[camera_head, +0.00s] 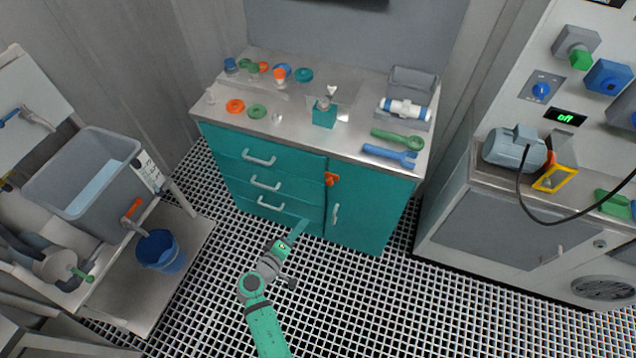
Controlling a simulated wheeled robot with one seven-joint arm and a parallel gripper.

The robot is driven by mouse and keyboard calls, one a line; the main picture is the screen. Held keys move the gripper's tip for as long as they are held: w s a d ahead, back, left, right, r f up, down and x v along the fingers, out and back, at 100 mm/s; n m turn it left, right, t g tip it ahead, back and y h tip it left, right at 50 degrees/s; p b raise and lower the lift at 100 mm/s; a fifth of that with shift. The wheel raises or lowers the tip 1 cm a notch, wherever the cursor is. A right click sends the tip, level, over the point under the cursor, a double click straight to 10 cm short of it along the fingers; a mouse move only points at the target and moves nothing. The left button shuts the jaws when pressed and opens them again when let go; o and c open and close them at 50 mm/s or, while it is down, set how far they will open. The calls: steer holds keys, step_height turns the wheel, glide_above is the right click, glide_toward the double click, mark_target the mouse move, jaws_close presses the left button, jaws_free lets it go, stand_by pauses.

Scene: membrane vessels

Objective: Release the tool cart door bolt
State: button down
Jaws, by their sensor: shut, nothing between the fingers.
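The teal tool cart (290,170) stands against the back wall with a metal top. Its door (368,208) is on the right side and looks closed, with a light vertical handle (336,214). An orange bolt (331,179) sits at the upper left corner of the door, beside the drawers. My gripper (301,228) is shut and empty, in front of the lower drawers, below and to the left of the bolt. It looks apart from the bolt. Whether it touches the cart front cannot be told.
Three drawers with light handles (265,183) fill the cart's left side. The cart top holds colored rings, a teal block (325,114), a grey bin (409,90) and wrenches (390,155). A grey sink (85,185) and blue bucket (161,252) are left; a bench with a motor (514,147) is right. Grated floor is clear.

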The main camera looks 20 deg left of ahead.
steer(key=w+a+r+t+h, duration=0.1)
steer(key=w+a+r+t, duration=0.1)
steer(key=w+a+r, duration=0.2)
step_height(320, 180, up, 3)
steer(key=shift+a+h, duration=0.3)
steer(key=shift+a, duration=0.55)
glide_toward(325, 175)
steer(key=w, duration=0.5)
steer(key=shift+s+d, duration=0.15)
steer(key=shift+d, duration=0.5)
